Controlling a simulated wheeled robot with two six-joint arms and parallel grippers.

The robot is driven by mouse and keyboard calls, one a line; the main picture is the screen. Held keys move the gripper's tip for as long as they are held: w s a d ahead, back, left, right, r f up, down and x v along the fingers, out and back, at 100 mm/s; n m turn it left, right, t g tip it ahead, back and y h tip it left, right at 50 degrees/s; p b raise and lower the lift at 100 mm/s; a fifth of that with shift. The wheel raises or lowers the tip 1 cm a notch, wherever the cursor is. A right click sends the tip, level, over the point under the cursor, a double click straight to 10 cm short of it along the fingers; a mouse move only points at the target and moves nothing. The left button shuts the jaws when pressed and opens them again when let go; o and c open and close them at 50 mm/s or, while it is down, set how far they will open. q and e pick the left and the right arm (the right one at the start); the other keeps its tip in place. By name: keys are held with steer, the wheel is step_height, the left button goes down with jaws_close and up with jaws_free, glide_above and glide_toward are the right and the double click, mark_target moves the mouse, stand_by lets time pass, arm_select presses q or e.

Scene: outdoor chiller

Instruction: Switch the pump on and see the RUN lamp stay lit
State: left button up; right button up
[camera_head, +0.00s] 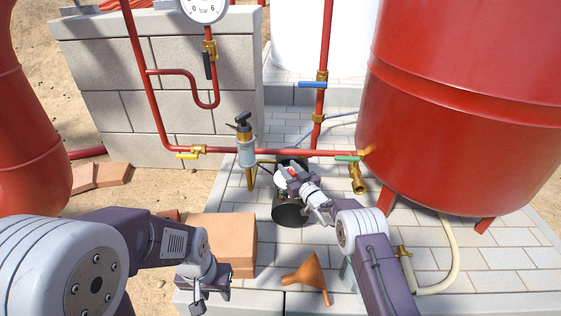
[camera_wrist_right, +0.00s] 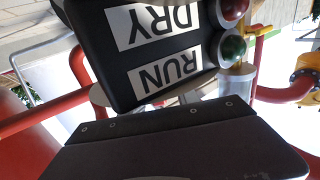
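The pump (camera_head: 290,214), a dark cylinder, stands on the paving in the head view, partly covered by my right gripper (camera_head: 287,174). In the right wrist view its black control box (camera_wrist_right: 120,80) fills the top, upside down, with white RUN (camera_wrist_right: 165,75) and DRY (camera_wrist_right: 155,24) labels. Beside RUN is a green lamp (camera_wrist_right: 230,49); it looks dull, not glowing. A red lamp (camera_wrist_right: 232,8) is beside DRY. The switch cannot be made out. My right gripper is at the box; its fingertips and any contact are unclear. My left gripper (camera_head: 207,290) hangs over the ground, apart from the pump.
A red tank (camera_head: 465,95) stands at the right. Red pipes with a blue-handled valve (camera_head: 313,84), a yellow-handled valve (camera_head: 190,154) and a green-handled valve (camera_head: 348,158) run around the pump. A hand pump (camera_head: 245,145), an orange funnel (camera_head: 308,275) and a terracotta block (camera_head: 222,240) are close by.

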steer(key=shift+w+a, duration=0.1)
steer(key=shift+w, duration=0.15)
steer(key=shift+r, duration=0.1)
jaws_close()
